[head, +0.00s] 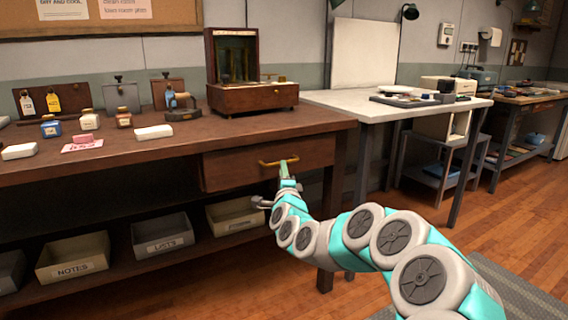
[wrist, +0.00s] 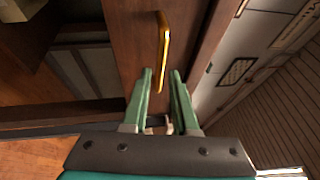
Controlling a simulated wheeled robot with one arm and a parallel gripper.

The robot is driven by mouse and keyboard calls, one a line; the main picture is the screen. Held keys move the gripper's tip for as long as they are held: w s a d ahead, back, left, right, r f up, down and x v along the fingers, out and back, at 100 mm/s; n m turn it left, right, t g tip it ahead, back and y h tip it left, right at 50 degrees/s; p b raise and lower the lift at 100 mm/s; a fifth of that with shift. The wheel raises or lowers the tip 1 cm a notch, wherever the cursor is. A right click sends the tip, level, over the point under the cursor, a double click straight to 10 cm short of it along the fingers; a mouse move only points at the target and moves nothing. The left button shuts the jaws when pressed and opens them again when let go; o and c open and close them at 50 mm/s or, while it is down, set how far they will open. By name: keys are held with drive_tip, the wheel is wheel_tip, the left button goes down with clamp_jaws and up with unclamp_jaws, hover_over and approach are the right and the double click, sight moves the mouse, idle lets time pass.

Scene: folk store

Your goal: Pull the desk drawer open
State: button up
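The desk drawer (head: 235,166) is a brown wooden front under the right end of the desk top (head: 170,148), and it looks closed. Its brass handle (head: 279,161) is a horizontal bar in the head view. In the wrist view the handle (wrist: 163,50) runs up and down the picture on the drawer front (wrist: 138,50). My gripper (wrist: 161,72) has two green fingers, parted, with nothing held. The fingertips are near the handle's lower part in the wrist view; I cannot tell whether they touch it. In the head view my gripper (head: 284,172) is just below the handle.
A wooden box with a raised lid (head: 252,98) stands on the desk above the drawer. Small bottles and blocks stand to its left. Labelled bins (head: 73,257) sit on the lower shelf. A white table (head: 395,108) adjoins on the right. Wooden floor lies open beyond my arm.

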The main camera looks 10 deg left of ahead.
drive_tip(key=shift+x, duration=2.3)
clamp_jaws()
